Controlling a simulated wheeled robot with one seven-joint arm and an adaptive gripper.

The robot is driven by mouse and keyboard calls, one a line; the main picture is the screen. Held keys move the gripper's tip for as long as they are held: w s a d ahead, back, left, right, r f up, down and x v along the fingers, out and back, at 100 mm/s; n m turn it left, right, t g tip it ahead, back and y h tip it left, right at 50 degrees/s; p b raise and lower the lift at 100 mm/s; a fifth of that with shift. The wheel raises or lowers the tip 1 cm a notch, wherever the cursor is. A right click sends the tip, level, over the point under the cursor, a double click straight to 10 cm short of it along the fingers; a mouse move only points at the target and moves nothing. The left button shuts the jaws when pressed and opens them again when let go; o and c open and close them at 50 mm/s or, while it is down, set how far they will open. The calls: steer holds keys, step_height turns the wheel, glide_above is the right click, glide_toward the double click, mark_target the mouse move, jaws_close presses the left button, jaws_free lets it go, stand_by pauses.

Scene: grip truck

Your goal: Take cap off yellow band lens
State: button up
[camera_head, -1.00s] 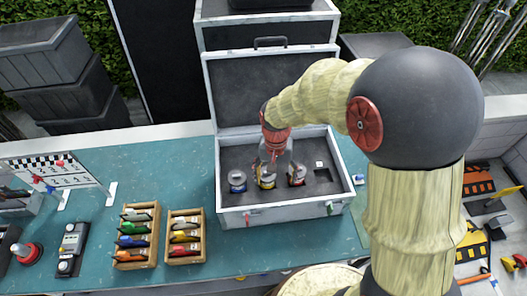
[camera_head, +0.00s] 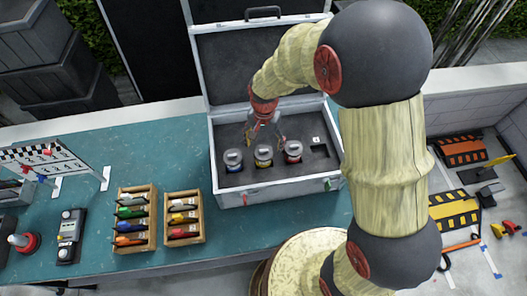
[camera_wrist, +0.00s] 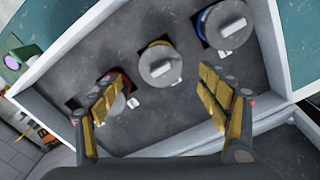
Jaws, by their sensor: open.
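The yellow-band lens (camera_head: 264,158) stands upright in the middle of the lens row inside the open case, its grey cap (camera_head: 263,150) with a raised handle on top. The same cap shows in the wrist view (camera_wrist: 161,66), seen from above between the finger lines. My gripper (camera_head: 265,138) is open and empty, above and slightly behind the lens, apart from it. Its yellow-padded fingers show wide apart in the wrist view (camera_wrist: 160,84). The blue-band lens (camera_head: 233,162) is on the left and the red-band lens (camera_head: 293,153) on the right, both grey-capped.
The silver case (camera_head: 275,192) has upright walls and a raised lid (camera_head: 240,65) behind my gripper. Wooden racks (camera_head: 184,218) with coloured items stand left on the teal table.

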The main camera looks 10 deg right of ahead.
mark_target(264, 151)
steer(key=shift+a+f, duration=0.1)
steer(key=shift+f, duration=1.8)
steer(key=shift+c, duration=1)
steer(key=shift+s, duration=0.1)
steer(key=c, duration=0.7)
steer(key=shift+c, duration=0.4)
